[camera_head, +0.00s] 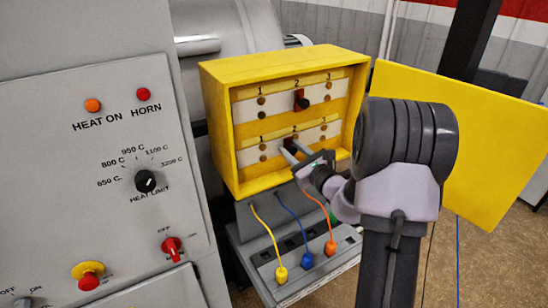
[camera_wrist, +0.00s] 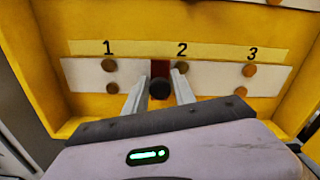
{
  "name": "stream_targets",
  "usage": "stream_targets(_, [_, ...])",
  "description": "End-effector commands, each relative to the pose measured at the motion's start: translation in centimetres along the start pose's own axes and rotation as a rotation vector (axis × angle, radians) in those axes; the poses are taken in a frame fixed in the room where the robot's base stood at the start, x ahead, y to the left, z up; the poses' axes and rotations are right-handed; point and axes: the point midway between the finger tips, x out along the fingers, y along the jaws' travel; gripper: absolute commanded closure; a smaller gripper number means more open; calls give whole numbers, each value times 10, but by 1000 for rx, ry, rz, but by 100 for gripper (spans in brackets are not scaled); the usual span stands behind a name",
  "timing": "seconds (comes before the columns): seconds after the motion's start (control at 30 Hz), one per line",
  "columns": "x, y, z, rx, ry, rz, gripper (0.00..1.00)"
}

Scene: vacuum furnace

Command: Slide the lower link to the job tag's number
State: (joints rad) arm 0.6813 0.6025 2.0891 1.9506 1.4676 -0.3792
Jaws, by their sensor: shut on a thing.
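The lower link (camera_wrist: 160,69) is dark red with a black knob (camera_wrist: 160,89). It sits on the lower white strip (camera_wrist: 222,75) between numbers 1 and 2, just left of the brass stud under 2, which shows uncovered. My gripper (camera_wrist: 158,96) is shut on the knob, with one finger on each side. In the head view, my gripper (camera_head: 294,152) reaches the lower row from the lower right and partly hides the link. The upper link (camera_head: 301,99), red with a black knob, sits under the upper 2. I cannot make out a job tag in either view.
The yellow box (camera_head: 222,130) frames both rows, and its open yellow door (camera_head: 452,140) stands right, behind my arm. Yellow, blue and orange plugs (camera_head: 306,261) with cables sit below. A grey control panel (camera_head: 85,190) stands at left.

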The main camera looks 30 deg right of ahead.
Motion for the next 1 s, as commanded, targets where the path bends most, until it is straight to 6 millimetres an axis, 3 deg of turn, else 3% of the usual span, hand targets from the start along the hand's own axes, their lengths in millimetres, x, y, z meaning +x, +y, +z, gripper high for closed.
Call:
stream_targets(0.2, [-1, -29, -10, -3, 4, 1, 100])
stream_targets(0.53, [-1, -30, -10, -2, 5, 3, 100])
stream_targets(0.57, [-1, -30, -10, -2, 5, 3, 63])
stream_targets(0.6, [-1, -30, -10, -2, 4, 2, 55])
stream_targets(1.0, [-7, -31, -9, 0, 2, -1, 52])
